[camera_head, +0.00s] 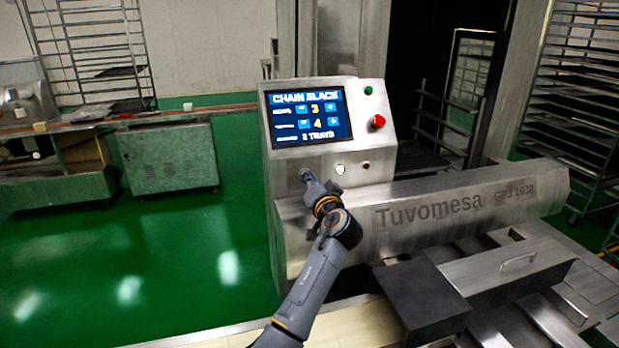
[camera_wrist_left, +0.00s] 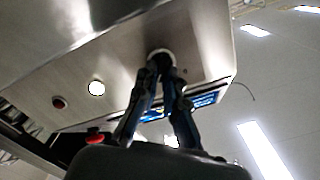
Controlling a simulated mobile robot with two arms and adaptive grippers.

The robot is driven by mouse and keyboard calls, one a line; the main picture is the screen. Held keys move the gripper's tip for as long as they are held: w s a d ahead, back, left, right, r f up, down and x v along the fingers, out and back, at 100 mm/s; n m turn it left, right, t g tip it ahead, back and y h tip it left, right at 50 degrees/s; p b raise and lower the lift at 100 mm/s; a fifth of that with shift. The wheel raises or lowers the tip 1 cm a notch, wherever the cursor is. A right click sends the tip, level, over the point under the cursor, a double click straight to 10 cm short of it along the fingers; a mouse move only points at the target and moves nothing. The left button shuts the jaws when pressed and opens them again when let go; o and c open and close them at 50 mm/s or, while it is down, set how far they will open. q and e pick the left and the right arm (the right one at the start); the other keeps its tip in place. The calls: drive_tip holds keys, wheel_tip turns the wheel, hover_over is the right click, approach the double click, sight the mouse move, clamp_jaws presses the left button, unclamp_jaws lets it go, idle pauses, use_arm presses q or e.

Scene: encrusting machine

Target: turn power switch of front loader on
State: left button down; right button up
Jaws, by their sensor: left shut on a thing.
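The front loader is a steel machine with a slanted control box (camera_head: 380,150) that carries a lit screen (camera_head: 309,117). Its power switch appears to be the round knob low on the left of the box; in the left wrist view the switch (camera_wrist_left: 160,54) shows as a dark, pale-rimmed round shape. My left gripper (camera_head: 309,177) reaches up to it in the head view. In the left wrist view the left gripper (camera_wrist_left: 162,72) has its fingers closed in on the knob from both sides. The fingers partly hide the knob, so its turn position cannot be told. My right gripper is not in view.
A white button (camera_head: 340,169) and a small red one (camera_head: 366,166) sit right of the knob. A red emergency button (camera_head: 378,122) and a green button (camera_head: 368,90) are higher up. The labelled steel housing (camera_head: 430,210) runs right below the box. Green floor is clear at left.

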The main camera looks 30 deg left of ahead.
use_arm(q)
drive_tip(key=shift+m, duration=0.7)
drive_tip(key=c, duration=1.4)
unclamp_jaws()
drive_tip(key=shift+c, duration=0.2)
drive_tip(key=shift+d, duration=0.1)
drive_tip(key=v, duration=1.2)
drive_tip(key=shift+f, duration=0.15)
